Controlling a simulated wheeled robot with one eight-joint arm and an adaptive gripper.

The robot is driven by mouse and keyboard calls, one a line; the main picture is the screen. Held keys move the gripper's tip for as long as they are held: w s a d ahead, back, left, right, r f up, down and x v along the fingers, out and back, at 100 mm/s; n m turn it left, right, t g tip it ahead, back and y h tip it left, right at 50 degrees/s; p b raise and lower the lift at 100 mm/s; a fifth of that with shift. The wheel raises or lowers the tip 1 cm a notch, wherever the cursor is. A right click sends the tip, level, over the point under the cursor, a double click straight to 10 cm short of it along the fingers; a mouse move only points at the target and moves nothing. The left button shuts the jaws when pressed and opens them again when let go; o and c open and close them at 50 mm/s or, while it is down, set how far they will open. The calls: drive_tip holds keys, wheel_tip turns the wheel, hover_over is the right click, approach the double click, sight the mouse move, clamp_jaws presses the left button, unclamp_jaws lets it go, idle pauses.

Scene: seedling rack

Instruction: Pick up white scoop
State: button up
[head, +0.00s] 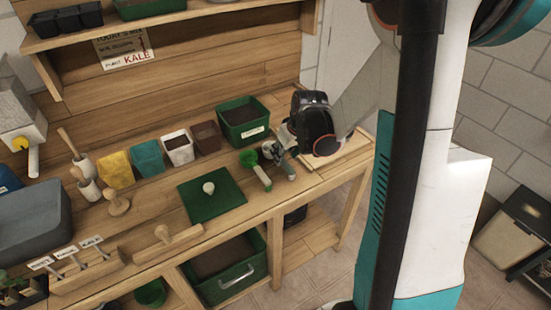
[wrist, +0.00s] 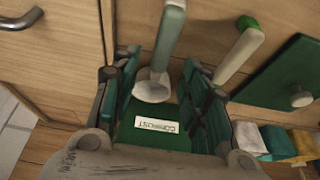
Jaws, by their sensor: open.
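The white scoop (wrist: 152,86) lies on the bench in front of the green compost box, with its pale head toward the box and its handle toward the front edge. In the head view its head (head: 268,149) shows beside my gripper, which covers part of it. My gripper (wrist: 160,62) is open, one finger on each side of the scoop in the wrist view; I cannot tell its exact height above it. In the head view my gripper (head: 281,155) is low over the bench's right part.
A green-headed scoop (head: 249,159) with a pale handle lies close on the left. The compost box (head: 243,105) stands just behind. A green board (head: 200,208) with a knob lies further left. Pots and cloth-coloured bags line the back.

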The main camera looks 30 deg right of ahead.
drive_tip(key=shift+b+x, duration=1.3)
drive_tip(key=shift+x, duration=1.45)
drive_tip(key=shift+r, duration=0.1)
clamp_jaws()
